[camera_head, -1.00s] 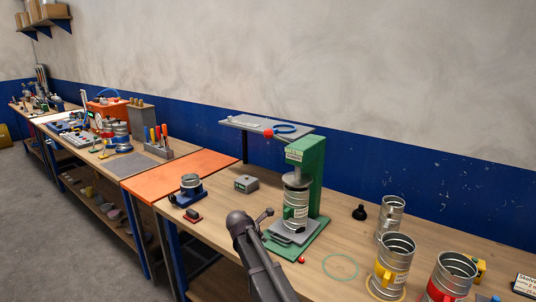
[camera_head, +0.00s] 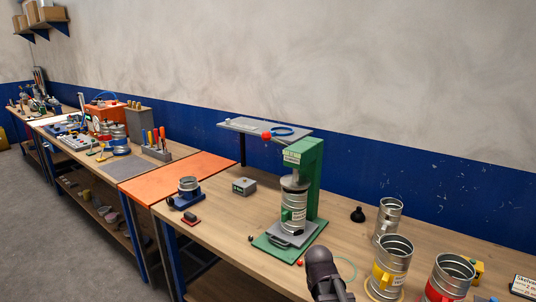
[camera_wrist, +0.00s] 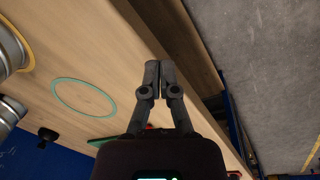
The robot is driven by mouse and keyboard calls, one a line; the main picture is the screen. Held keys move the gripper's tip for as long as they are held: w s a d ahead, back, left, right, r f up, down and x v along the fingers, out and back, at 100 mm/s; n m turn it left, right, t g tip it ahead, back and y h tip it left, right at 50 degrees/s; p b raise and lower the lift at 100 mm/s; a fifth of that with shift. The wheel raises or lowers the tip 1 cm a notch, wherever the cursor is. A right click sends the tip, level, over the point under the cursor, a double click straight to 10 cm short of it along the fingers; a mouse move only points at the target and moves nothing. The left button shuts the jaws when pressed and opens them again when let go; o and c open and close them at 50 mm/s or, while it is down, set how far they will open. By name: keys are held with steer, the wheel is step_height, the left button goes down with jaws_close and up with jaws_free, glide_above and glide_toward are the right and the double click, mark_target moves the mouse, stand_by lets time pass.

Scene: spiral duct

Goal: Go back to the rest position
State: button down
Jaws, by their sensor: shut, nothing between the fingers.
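My gripper (camera_wrist: 160,68) shows in the wrist view with its two dark fingers side by side, shut and empty. It hangs over the front edge of the wooden bench (camera_wrist: 98,50), apart from the things on it. In the head view only a dark rounded part of my arm shows at the bottom, in front of the bench; the fingertips cannot be made out there.
A green press (camera_head: 310,175) holds a metal duct piece (camera_head: 294,200). A thin green ring outline (camera_wrist: 84,98) lies on the bench. Duct pieces with a yellow (camera_head: 390,268) and a red (camera_head: 450,275) handle stand right. The floor (camera_head: 60,225) in front is clear.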

steer(key=s+m, duration=0.1)
steer(key=s+d+m, duration=0.1)
steer(key=s+m, duration=0.1)
steer(key=s+m+y, duration=0.1)
steer(key=s, duration=0.1)
steer(key=shift+s+d+g, duration=0.2)
steer(key=shift+d+g, duration=0.05)
steer(key=shift+g, duration=0.05)
